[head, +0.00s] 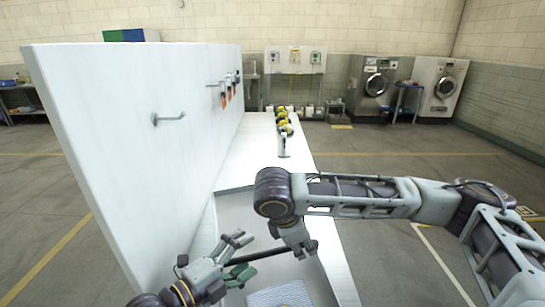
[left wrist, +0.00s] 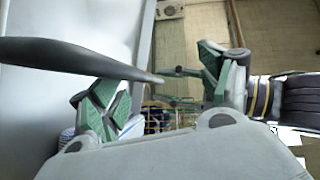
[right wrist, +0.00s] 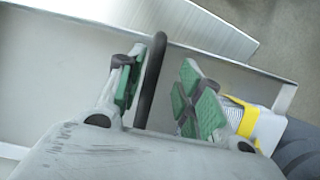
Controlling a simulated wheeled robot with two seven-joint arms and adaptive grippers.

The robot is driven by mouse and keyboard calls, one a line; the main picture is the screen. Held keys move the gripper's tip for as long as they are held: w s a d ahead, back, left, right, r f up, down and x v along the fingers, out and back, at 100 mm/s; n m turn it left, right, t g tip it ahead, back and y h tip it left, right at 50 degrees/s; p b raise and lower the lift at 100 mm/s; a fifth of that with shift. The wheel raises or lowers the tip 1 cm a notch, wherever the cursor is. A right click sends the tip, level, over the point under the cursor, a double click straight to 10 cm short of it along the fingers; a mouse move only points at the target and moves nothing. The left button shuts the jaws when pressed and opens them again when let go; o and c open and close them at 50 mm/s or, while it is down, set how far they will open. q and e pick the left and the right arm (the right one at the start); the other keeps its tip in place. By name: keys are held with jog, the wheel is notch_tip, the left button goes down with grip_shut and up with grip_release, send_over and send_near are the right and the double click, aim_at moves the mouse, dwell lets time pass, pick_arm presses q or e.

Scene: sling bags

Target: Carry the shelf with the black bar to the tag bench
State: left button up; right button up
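A black bar (head: 258,256) spans a light grey tray-like shelf (head: 232,208) at the bottom of the head view. My left gripper (head: 238,258) is open at the bar's left part; in the left wrist view the bar (left wrist: 75,57) crosses one finger and its far part shows between the spread fingers. My right gripper (head: 297,245) is over the bar's right part. In the right wrist view its fingers are apart, with the bar (right wrist: 151,80) between them, nearer the left finger. Contact cannot be told. Which bench is the tag bench is unclear.
A tall white panel (head: 130,130) with hooks stands on the left. A white bench top (head: 255,150) with yellow-and-black items (head: 284,122) runs ahead. A striped item (head: 280,297) lies low in the shelf. Washers (head: 373,85) stand at the back. Floor is clear on the right.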

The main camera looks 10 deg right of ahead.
pick_arm(q)
jog(key=v, duration=0.7)
dwell(0.5)
jog(key=shift+a, duration=0.1)
pick_arm(e)
jog(key=o, duration=0.8)
jog(key=shift+a+r, duration=0.1)
jog(key=shift+r, duration=0.1)
jog(key=v, duration=1.1)
jog(key=shift+a+r, duration=0.1)
jog(key=shift+r, duration=0.15)
dwell(0.4)
pick_arm(q)
jog(key=shift+s, duration=0.15)
pick_arm(e)
jog(key=shift+s, duration=0.15)
dwell(0.3)
